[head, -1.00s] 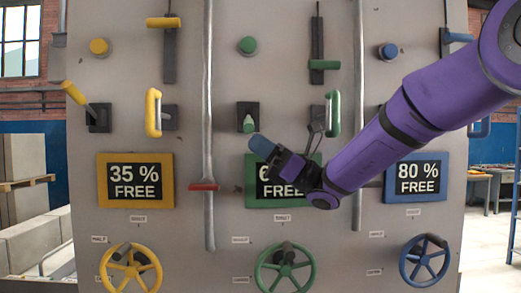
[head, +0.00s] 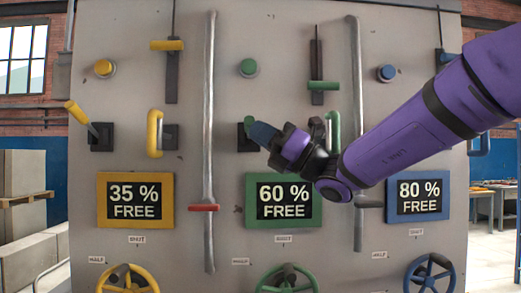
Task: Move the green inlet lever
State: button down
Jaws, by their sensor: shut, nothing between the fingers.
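A green lever on a black mount (head: 243,139) is in the green middle column of the panel, above the green-framed display (head: 283,222) reading "60 % FREE". My gripper (head: 264,134) is shut and empty, its blue fingertips in front of that mount. The fingers hide most of the lever, and I cannot tell whether they touch it. A green slider handle (head: 323,86) sits in a vertical slot higher up. A green loop handle (head: 334,131) is just right of my gripper, partly hidden by it.
The yellow column has a tilted lever (head: 82,112), a loop handle (head: 155,133) and a "35 % FREE" display (head: 135,227). A blue "80 % FREE" display (head: 419,225) is at right. Grey vertical pipes (head: 208,110) separate the columns. A green wheel (head: 287,279) is below.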

jog(key=r+m, duration=0.1)
jog(key=r+m+t+h, duration=0.1)
jog(key=r, duration=0.1)
jog(key=r+m+t, duration=0.1)
jog(key=shift+w+r+h, duration=0.25)
jog(key=shift+w+h, duration=0.05)
jog(key=shift+w, duration=0.1)
dwell(0.4)
jog(key=s+d+r, duration=0.2)
jog(key=s, duration=0.5)
jog(key=s+d+r, duration=0.2)
jog(key=s+r, duration=0.1)
jog(key=s, duration=0.5)
jog(key=shift+s, duration=0.25)
jog(key=shift+d+m, duration=0.1)
jog(key=shift+m, duration=0.2)
